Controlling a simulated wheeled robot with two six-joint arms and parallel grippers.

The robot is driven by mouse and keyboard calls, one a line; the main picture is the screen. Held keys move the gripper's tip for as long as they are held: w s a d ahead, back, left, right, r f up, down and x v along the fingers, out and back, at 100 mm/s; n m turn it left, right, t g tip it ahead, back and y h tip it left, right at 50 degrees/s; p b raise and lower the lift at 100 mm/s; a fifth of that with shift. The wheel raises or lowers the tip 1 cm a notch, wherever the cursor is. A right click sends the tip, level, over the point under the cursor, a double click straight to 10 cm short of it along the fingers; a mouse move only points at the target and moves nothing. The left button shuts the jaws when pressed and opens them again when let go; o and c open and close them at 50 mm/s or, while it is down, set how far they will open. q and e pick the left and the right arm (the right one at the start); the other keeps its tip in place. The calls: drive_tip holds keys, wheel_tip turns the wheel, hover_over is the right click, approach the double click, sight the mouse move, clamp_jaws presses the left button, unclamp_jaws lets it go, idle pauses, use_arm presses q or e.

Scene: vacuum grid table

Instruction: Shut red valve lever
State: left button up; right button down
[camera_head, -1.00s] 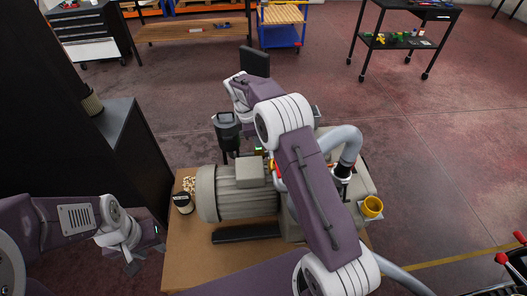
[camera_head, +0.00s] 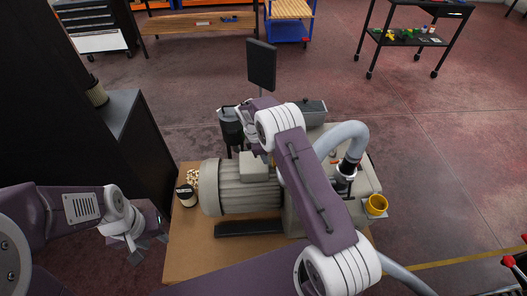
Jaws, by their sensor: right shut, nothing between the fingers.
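The red valve lever cannot be made out for certain; my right arm covers the middle of the pump unit (camera_head: 296,215). A tiny reddish spot shows near the hose fitting, too small to identify. My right gripper (camera_head: 228,110) is at the far side of the unit, by the dark canister (camera_head: 231,128). It is shut and empty, and partly hidden by its own wrist. My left gripper (camera_head: 148,247) hangs at the lower left, beside the table's left edge, with its fingers apart and empty, away from the unit.
A dark cabinet (camera_head: 125,125) stands close on the left.

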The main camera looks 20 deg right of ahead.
drive_tip(key=d+f, duration=0.1)
drive_tip(key=d, duration=0.1)
drive_tip(key=s+d+f, duration=0.1)
drive_tip(key=d+f, duration=0.1)
drive_tip(key=shift+d+f+p, duration=0.15)
drive_tip(key=shift+d+p, duration=0.05)
drive_tip(key=shift+p, duration=0.1)
drive_tip(key=shift+s, duration=0.1)
